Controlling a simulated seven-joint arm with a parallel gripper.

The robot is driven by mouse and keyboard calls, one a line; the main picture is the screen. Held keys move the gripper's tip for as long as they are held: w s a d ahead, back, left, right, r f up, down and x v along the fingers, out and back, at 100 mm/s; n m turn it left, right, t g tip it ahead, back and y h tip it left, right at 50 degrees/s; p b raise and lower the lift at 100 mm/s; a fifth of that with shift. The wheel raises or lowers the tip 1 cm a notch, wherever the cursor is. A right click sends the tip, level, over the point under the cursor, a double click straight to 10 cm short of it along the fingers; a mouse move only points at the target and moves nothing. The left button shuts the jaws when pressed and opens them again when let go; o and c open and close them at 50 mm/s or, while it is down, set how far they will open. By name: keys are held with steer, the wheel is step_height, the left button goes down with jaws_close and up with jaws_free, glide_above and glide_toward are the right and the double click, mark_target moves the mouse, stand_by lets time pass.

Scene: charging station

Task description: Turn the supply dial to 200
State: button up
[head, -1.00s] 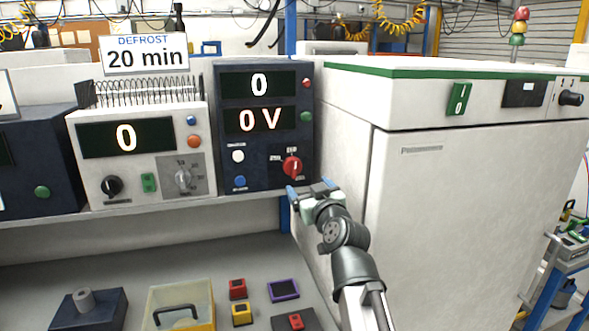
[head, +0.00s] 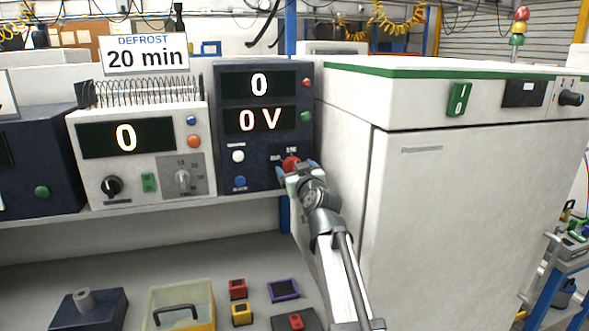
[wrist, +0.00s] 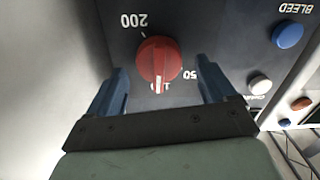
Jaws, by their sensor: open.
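The supply dial is a red knob (head: 290,163) on the lower right of the dark blue supply unit (head: 225,167), whose displays read 0 and 0 V. In the wrist view the red knob (wrist: 159,60) appears upside down, with labels 200 and 50 beside it and another label partly hidden by the knob. Its pale pointer line is toward the bottom of that view, away from the 200 mark. My gripper (head: 297,170) is at the dial; in the wrist view its open blue fingers (wrist: 160,88) stand on either side of the knob, with gaps showing.
A white unit (head: 110,170) with a 0 display stands left of the supply. A large white cabinet (head: 470,210) stands close on the right. Below the shelf, the bench holds several small colored blocks and a yellow bin (head: 206,325). White and blue buttons sit left of the dial.

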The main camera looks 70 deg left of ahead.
steer(key=shift+a, duration=0.75)
steer(key=c, duration=1.1)
